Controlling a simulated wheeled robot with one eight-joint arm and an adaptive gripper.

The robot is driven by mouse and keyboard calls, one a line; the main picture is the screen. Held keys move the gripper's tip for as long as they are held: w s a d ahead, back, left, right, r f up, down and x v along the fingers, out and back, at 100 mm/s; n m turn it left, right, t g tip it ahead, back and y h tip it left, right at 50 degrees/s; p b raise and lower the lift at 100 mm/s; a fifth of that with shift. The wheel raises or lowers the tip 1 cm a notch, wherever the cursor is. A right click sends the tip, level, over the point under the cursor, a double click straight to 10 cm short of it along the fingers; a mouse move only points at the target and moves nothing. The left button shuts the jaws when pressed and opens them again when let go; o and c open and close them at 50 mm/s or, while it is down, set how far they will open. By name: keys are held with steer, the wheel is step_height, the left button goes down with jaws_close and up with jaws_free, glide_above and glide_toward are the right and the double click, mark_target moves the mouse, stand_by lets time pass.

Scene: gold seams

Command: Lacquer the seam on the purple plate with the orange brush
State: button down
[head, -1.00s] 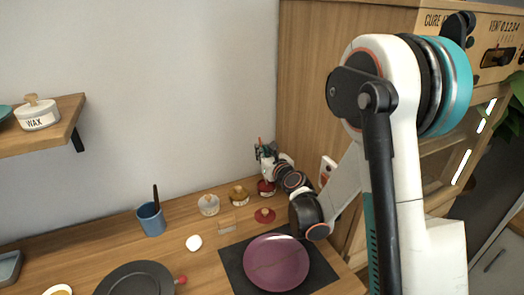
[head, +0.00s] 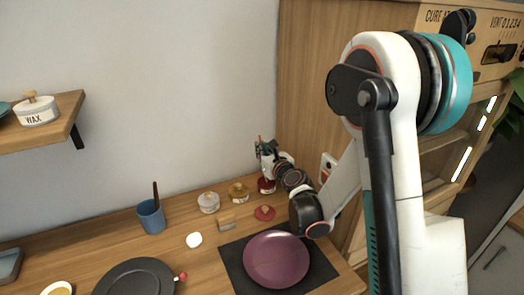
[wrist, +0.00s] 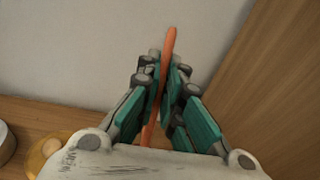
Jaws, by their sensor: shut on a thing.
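The purple plate (head: 275,272) lies on a dark mat (head: 236,262), with a thin seam line across its face. My gripper (head: 267,152) is up at the back of the counter, behind and above the plate. In the wrist view my gripper (wrist: 163,85) is shut on the orange brush (wrist: 169,48), which stands roughly upright between the fingers. The brush's lower end is hidden behind my gripper housing in the wrist view. A red jar (head: 266,186) stands just below my gripper in the head view; I cannot tell whether the brush touches it.
A red lid (head: 264,213), a gold jar (head: 238,194), a pale jar (head: 208,204) and a small wooden block (head: 227,226) are near the mat. A blue cup (head: 151,220) and a dark round plate (head: 133,280) are left. A wooden cabinet (head: 318,90) borders the right.

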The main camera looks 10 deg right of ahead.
steer(key=shift+f+b, duration=0.4)
steer(key=shift+b, duration=0.1)
stand_by(1.7)
steer(key=shift+r, duration=0.1)
steer(key=shift+r+p, duration=2.2)
steer(key=shift+r, duration=1.2)
